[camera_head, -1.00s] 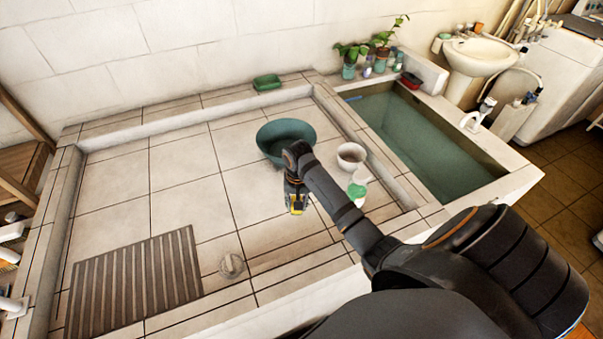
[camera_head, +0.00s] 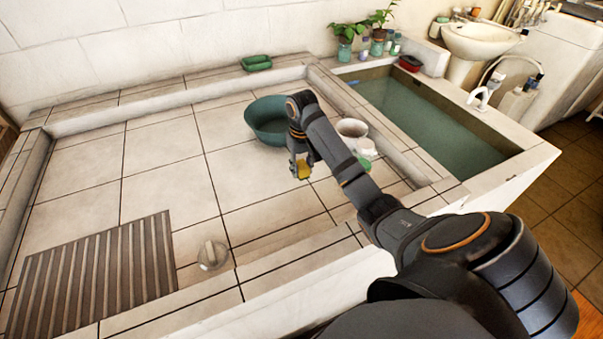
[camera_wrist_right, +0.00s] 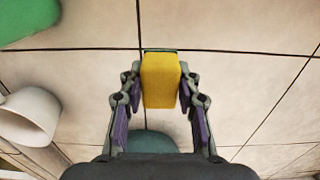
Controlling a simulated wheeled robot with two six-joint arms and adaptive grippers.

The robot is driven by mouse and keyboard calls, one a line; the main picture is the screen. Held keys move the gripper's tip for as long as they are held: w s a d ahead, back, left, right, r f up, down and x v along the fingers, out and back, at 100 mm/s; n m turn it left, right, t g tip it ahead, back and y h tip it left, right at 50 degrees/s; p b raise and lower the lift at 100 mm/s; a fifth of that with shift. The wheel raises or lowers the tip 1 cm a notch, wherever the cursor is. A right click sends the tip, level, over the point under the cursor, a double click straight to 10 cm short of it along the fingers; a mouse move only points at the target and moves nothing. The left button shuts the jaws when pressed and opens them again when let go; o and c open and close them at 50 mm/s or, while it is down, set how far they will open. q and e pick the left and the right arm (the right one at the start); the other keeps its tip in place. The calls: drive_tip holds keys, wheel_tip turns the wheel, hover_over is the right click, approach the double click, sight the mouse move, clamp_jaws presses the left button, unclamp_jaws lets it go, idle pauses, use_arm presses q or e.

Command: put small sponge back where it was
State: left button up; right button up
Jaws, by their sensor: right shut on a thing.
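The small sponge (camera_wrist_right: 161,80) is a yellow block with a darker edge at its far end. In the right wrist view it sits between the two fingers of my right gripper (camera_wrist_right: 160,88), which is shut on it. In the head view my right gripper (camera_head: 300,168) holds the sponge (camera_head: 303,167) over the tiled basin floor, just in front of the green bowl. The arm hides part of the bowl. My left gripper is not in view.
The green bowl (camera_head: 268,120) and a white cup (camera_head: 352,127) stand in the tiled basin. A green soap dish (camera_head: 257,63) is on the back ledge. A water-filled trough (camera_head: 430,120) lies right. A slatted mat (camera_head: 95,270) and a drain knob (camera_head: 212,255) are at front left.

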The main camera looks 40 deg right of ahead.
sight(301, 168)
drive_tip(key=shift+w+d+f, duration=0.3)
drive_tip(key=shift+w+f, duration=0.1)
drive_tip(key=shift+f, duration=0.1)
drive_tip(key=shift+w+d+f, duration=0.25)
drive_tip(key=shift+w+f, duration=0.1)
drive_tip(key=shift+f, duration=0.15)
drive_tip(key=shift+w+d+f, duration=0.1)
drive_tip(key=shift+w+f, duration=0.1)
drive_tip(key=shift+f, duration=0.1)
wheel_tip(301, 168, down, 3)
drive_tip(key=shift+f, duration=0.1)
drive_tip(key=o, duration=1.1)
drive_tip(key=shift+f, duration=0.1)
